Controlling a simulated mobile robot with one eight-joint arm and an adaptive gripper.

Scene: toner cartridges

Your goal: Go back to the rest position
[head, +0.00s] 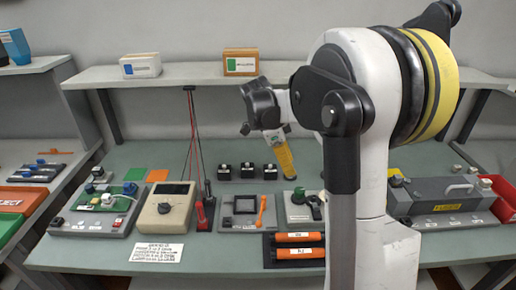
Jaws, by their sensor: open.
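My arm rises on the right side of the head view and bends over the bench. My gripper (263,128), small and dark at its end, hangs above the middle of the bench and is open. It is well above the small black blocks. A yellow piece (284,156) shows just below and to the right of it; I cannot tell whether it is part of my arm. Two orange and black cartridges (299,238) lie side by side in a dark tray (269,259) at the bench's front edge, apart from my gripper.
The bench (230,255) holds a beige meter (165,208) with red and black leads, a green board station (103,198), a grey panel (243,206), a knob station (303,207) and a grey machine (440,196). A shelf (200,76) with two boxes runs behind.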

